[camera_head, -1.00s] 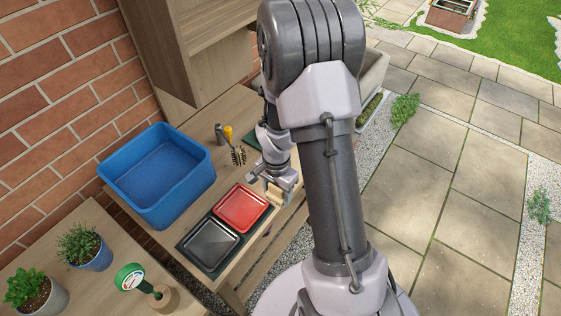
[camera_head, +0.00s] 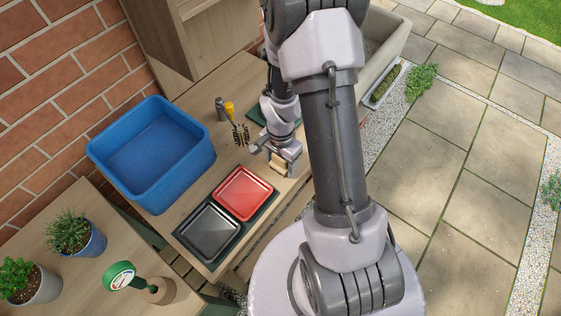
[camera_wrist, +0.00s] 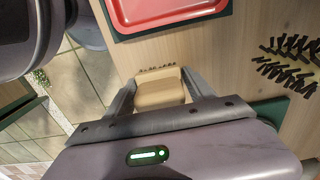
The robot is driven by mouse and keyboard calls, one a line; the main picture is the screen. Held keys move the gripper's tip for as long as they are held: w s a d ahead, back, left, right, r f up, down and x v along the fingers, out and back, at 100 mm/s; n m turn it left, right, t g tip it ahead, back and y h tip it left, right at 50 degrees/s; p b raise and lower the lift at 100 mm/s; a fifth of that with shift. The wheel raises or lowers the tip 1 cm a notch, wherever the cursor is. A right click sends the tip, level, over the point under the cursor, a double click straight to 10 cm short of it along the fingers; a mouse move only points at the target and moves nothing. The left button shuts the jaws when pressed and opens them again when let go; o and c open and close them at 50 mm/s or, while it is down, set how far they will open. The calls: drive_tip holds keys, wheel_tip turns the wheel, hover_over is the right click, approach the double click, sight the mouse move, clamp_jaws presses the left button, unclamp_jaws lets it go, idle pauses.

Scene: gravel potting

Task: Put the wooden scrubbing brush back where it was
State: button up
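The wooden scrubbing brush (camera_wrist: 160,92) is a pale tan block with a row of short dark bristles along its far edge in the wrist view. It sits between the fingers of my gripper (camera_wrist: 160,90), which appear closed on its sides. In the head view the brush (camera_head: 277,163) shows small at my gripper (camera_head: 280,161), to the right of and behind the red tray (camera_head: 243,192). The red tray's edge also shows at the top of the wrist view (camera_wrist: 165,15). I cannot tell whether the brush touches the table.
A black tray (camera_head: 208,232) lies beside the red one. A blue tub (camera_head: 150,150) stands left. A yellow-handled black-bristled brush (camera_head: 240,132) and grey cylinder (camera_head: 220,108) are behind. A green mat (camera_head: 258,117) lies partly behind my arm. Bare wood surrounds the trays' back side.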

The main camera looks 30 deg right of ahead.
drive_tip(key=shift+o, duration=0.9)
drive_tip(key=shift+r, duration=0.1)
wheel_tip(320, 180, up, 12)
drive_tip(key=p, duration=0.5)
drive_tip(key=shift+r, duration=0.1)
drive_tip(key=a+r+n+t, duration=0.25)
drive_tip(key=a+r, duration=0.25)
drive_tip(key=r, duration=0.7)
drive_tip(key=s+a+r+n+t+y, duration=0.2)
drive_tip(key=s+a+r+n+t, duration=0.1)
drive_tip(key=s+a+r+n, duration=0.4)
drive_tip(key=s+a+r, duration=0.2)
drive_tip(key=s+r, duration=0.2)
drive_tip(key=r, duration=0.1)
drive_tip(key=shift+a+r, duration=0.25)
drive_tip(key=shift+r, duration=0.05)
drive_tip(key=shift+s+f, duration=0.1)
drive_tip(key=shift+f, duration=0.05)
